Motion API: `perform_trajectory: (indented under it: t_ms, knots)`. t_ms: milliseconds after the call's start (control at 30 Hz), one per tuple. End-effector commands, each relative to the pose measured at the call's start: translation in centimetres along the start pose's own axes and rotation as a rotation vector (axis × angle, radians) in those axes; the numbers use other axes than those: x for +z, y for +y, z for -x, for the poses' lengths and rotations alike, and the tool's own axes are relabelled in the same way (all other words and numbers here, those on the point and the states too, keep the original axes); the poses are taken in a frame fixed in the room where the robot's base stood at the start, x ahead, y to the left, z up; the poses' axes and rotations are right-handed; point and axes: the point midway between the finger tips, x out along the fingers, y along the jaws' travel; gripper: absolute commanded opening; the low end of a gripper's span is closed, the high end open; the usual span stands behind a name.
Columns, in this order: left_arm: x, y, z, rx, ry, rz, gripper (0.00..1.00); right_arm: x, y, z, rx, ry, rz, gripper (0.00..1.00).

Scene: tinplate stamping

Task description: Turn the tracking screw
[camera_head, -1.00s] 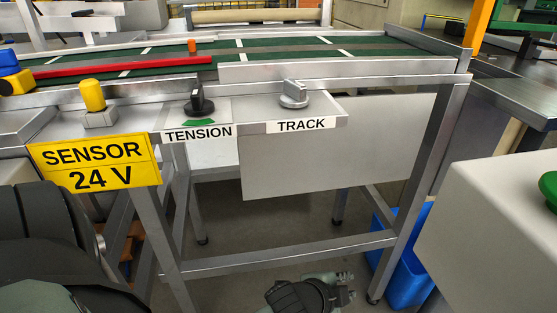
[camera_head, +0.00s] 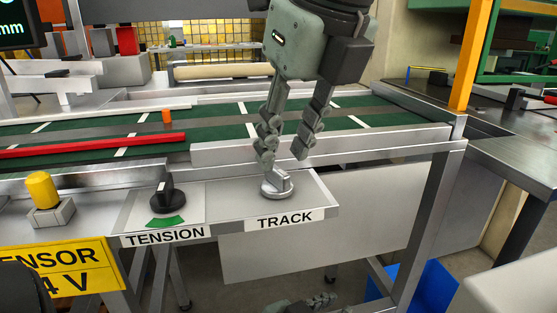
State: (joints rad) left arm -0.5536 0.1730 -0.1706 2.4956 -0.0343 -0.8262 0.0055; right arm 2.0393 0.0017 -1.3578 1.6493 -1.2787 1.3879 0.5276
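The tracking screw, a grey metal knob with a raised grip bar (camera_head: 277,187), stands on the grey panel above the white TRACK label (camera_head: 286,219). My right gripper (camera_head: 284,157) comes down from the top, just above and behind the knob in the picture. Its two fingers are spread apart with nothing between them. The left-hand fingertip overlaps the top of the knob in the picture; whether it touches cannot be told.
A black TENSION knob (camera_head: 167,197) with a green arc stands left of the tracking screw. Further left is a yellow-capped sensor (camera_head: 43,190). Behind runs the green belt (camera_head: 215,132) with a red bar (camera_head: 95,146) and a small orange piece (camera_head: 166,116). A blue bin (camera_head: 425,288) is below right.

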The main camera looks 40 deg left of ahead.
Motion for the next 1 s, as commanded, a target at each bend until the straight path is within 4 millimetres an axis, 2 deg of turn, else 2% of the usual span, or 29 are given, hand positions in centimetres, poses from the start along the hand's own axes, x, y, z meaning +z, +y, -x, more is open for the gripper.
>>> perform_trajectory:
  t_ms: [100, 233, 567, 833, 1000]
  knots:
    - [-0.3, 0.2, 0.0, 0.004, 0.015, 0.001, 0.20, 0.0, 0.1, -1.8, 0.003, 0.001, 0.001, 0.32]
    - [-0.6, 0.3, -0.1, 0.006, 0.026, 0.001, 0.20, 0.0, 0.1, -3.0, 0.003, -0.001, 0.001, 0.32]
    - [-0.7, 0.3, -0.1, 0.007, 0.030, 0.001, 0.20, 0.0, 0.1, -3.5, 0.004, -0.002, 0.000, 0.32]
    - [-0.6, 0.3, -0.1, 0.007, 0.030, 0.001, 0.20, 0.0, 0.1, -3.5, 0.004, -0.002, 0.001, 0.00]
    - [-0.6, 0.3, -0.1, 0.007, 0.030, 0.001, 0.20, 0.0, 0.1, -3.4, 0.005, -0.003, 0.001, 0.00]
